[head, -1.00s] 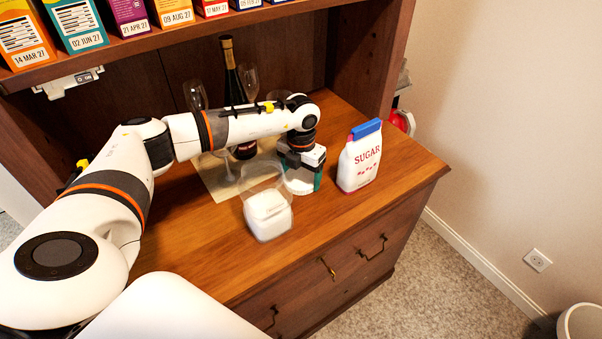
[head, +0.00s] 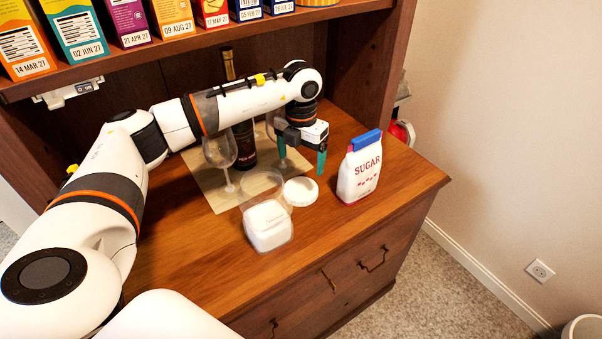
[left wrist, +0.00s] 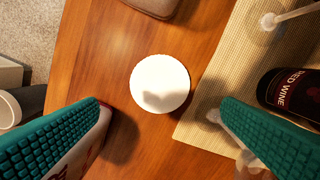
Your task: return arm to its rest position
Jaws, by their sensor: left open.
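My left gripper (head: 301,163) is open and empty, raised above the hutch counter between the wine bottle and the sugar bag. Its teal fingers (left wrist: 160,140) stand wide apart in the left wrist view. A round white lid (head: 301,191) lies flat on the counter below the gripper; it also shows in the left wrist view (left wrist: 160,83). A clear canister (head: 267,222) holding white contents stands just left of the lid, its top uncovered. My right gripper is not in view.
A sugar bag (head: 360,168) with a blue clip stands right of the lid. A wine bottle (head: 243,140) and wine glasses (head: 221,150) stand on a woven mat (head: 214,191). Dated boxes (head: 128,20) line the shelf above. The counter's front left (head: 185,250) is clear.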

